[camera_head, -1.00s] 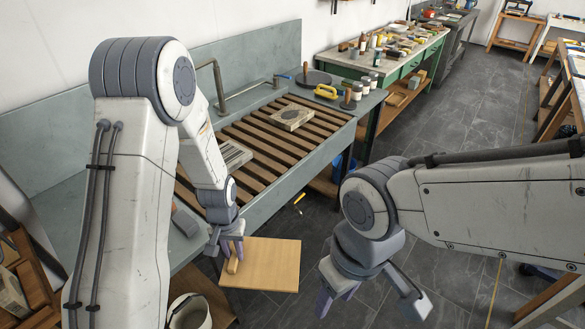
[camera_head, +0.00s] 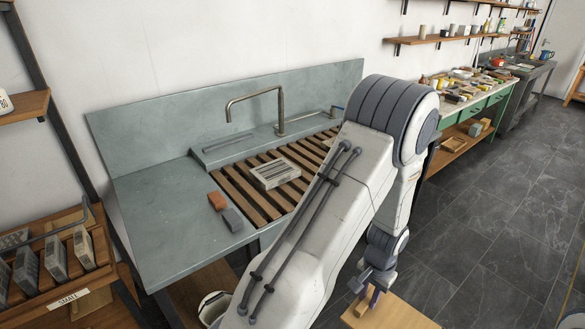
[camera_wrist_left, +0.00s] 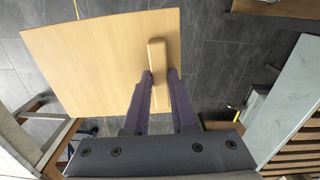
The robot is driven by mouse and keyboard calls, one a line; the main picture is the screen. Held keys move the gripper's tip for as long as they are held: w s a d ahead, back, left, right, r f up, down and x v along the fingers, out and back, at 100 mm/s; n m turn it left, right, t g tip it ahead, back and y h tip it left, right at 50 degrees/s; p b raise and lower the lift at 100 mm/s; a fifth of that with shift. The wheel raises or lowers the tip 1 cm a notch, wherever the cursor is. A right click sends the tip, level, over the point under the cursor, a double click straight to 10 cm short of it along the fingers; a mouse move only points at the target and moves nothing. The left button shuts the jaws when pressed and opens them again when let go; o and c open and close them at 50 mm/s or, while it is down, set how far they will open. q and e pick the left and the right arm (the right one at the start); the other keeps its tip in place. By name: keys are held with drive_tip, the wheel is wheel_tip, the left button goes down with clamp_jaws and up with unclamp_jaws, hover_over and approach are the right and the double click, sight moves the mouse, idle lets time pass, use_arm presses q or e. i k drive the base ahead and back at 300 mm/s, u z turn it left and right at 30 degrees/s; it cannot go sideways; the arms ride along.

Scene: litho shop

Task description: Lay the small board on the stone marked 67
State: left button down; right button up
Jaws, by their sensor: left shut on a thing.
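The small board (camera_head: 400,314) is a flat pale wooden square with a raised wooden grip bar. My left gripper (camera_head: 370,292) is shut on that bar and holds the board in front of the sink unit, near the bottom of the head view. In the left wrist view the board (camera_wrist_left: 95,65) spreads out beyond the fingers (camera_wrist_left: 155,95), which close on the bar from both sides. A grey stone (camera_head: 275,174) lies on the slatted rack in the sink. I cannot read any number on it, so I cannot tell which is stone 67. My right gripper is out of view.
A brick-red block (camera_head: 217,200) and a grey block (camera_head: 232,219) lie on the sink counter (camera_head: 165,225). A tap (camera_head: 281,110) rises behind the slats (camera_head: 240,190). A wooden rack (camera_head: 45,275) of several stones stands at left. A pale bucket (camera_head: 213,305) is below.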

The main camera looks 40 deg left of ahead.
sight(275, 169)
drive_tip(key=z, duration=0.05)
drive_tip(key=i, duration=1.45)
drive_tip(key=u, duration=0.8)
drive_tip(key=i, duration=0.9)
drive_tip(key=u, duration=1.15)
drive_tip(key=i, duration=0.35)
drive_tip(key=u, duration=0.3)
